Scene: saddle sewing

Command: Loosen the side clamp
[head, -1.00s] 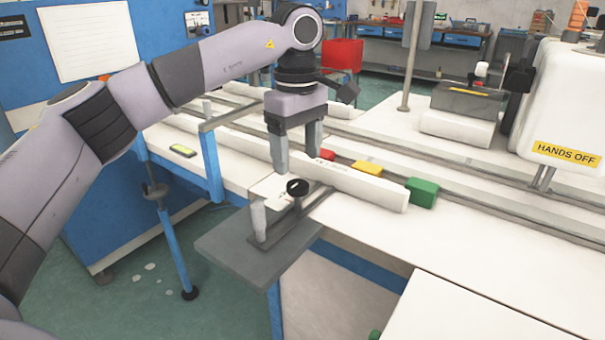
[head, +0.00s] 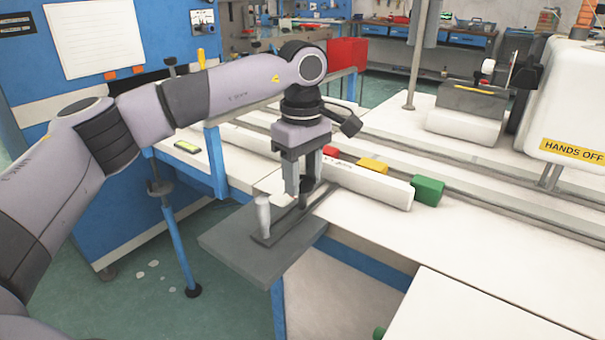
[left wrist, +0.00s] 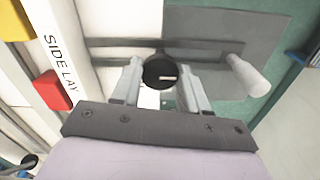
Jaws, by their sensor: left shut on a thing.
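The side clamp's round black knob (left wrist: 158,73) sits between the fingertips of my left gripper (left wrist: 160,66) in the left wrist view, with a small light mark on its top. In the head view, my left gripper (head: 304,186) points down and is shut on this knob, which the fingers partly hide. The knob stands on a grey slotted bar (head: 283,226) at the table edge. A white bar (head: 368,184), marked SIDE LAY in the left wrist view (left wrist: 58,62), lies right behind the clamp. My right gripper is not in view.
A pale upright handle (head: 262,214) stands close to the left of my gripper on a grey plate (head: 235,240) jutting over the floor. Red (head: 331,152), yellow (head: 373,167) and green (head: 428,191) blocks line the bar's far side. The white table (head: 460,240) is clear in front.

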